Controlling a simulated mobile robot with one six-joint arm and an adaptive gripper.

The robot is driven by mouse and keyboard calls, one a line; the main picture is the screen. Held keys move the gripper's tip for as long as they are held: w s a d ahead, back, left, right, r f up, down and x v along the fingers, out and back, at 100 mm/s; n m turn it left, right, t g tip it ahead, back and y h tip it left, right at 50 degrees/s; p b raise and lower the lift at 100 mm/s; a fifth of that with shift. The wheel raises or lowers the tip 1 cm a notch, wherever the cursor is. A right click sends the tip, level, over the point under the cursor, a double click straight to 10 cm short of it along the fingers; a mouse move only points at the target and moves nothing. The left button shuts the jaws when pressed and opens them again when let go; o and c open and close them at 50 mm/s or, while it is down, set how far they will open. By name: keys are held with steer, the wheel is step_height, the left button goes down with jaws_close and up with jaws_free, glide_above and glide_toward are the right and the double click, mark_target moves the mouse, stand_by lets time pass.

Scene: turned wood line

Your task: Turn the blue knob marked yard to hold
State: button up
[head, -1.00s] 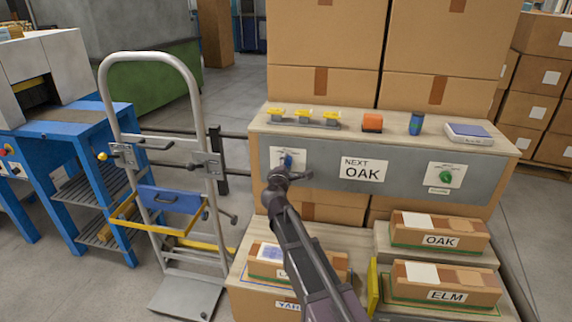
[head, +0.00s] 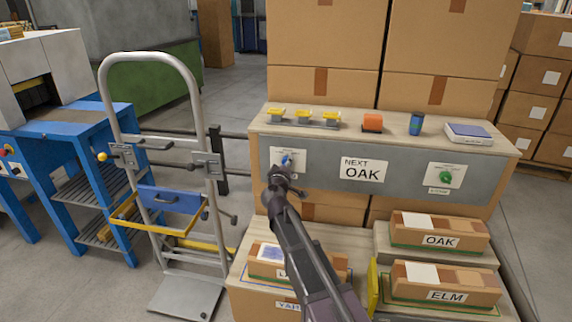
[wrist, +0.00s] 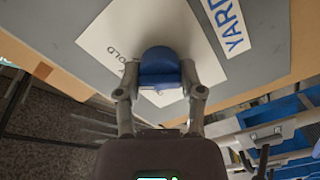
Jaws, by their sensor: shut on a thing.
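The blue knob (head: 287,157) sits on a white plate at the left of the grey panel (head: 405,165). In the wrist view the knob (wrist: 159,62) is between the two fingers of my gripper (wrist: 160,82), which is shut on it. The white plate (wrist: 105,42) behind it bears the word HOLD, partly hidden by a finger. A label reading YARD (wrist: 232,28) is beside the plate. In the head view my gripper (head: 284,166) reaches the knob from below and hides part of it. The knob's pointer direction is not clear.
A green knob (head: 445,177) is at the panel's right, with a NEXT OAK sign (head: 363,170) between. Boxes marked OAK (head: 440,241) and ELM (head: 447,295) stand below right. A hand truck (head: 160,60) stands close on the left.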

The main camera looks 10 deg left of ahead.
steer(key=shift+w+m, duration=0.1)
steer(key=shift+m, duration=1)
steer(key=o, duration=1.2)
steer(key=shift+s, duration=0.2)
steer(key=s, duration=1.1)
steer(key=shift+s+a, duration=0.2)
steer(key=shift+s, duration=0.15)
steer(key=shift+s, duration=0.1)
